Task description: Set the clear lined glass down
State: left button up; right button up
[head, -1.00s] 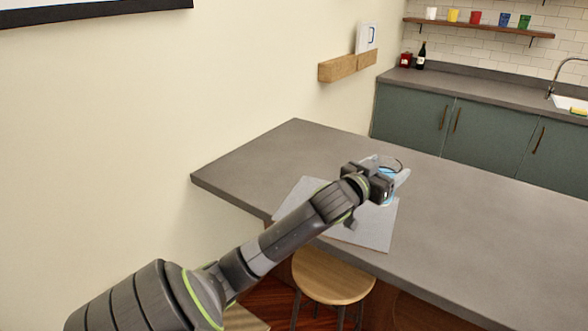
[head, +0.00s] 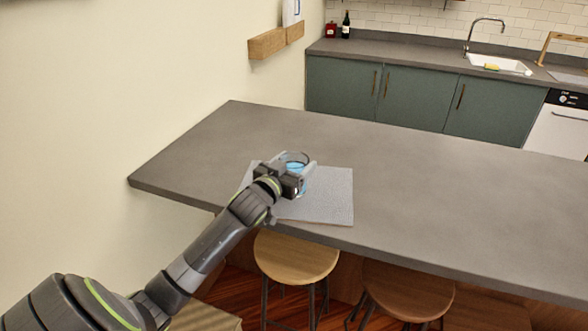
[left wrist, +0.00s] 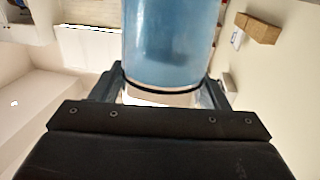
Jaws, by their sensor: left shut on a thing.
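The clear lined glass (head: 296,160) has a dark line near its rim and looks blue lower down. It shows above the light grey mat (head: 330,200) on the grey counter. My left gripper (head: 301,176) is shut on the glass, with its fingers on both sides. In the left wrist view the blue glass (left wrist: 170,40) stands between the two fingers (left wrist: 160,90), with a dark band near them. The gripper hides part of the glass, and I cannot tell whether its base touches the mat. My right gripper is not in view.
The grey counter (head: 430,200) is clear to the right of the mat and behind it. Two round stools (head: 296,257) stand at its front edge. A wall lies at the left. A sink (head: 500,64) and cabinets stand behind.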

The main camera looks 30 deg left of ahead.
pick_arm(q)
jog(key=shift+f, duration=0.9)
jog(key=o, duration=1.7)
jog(key=shift+r, duration=0.1)
jog(key=s+b, duration=0.1)
jog(key=s, duration=1.1)
jog(key=shift+d, duration=0.3)
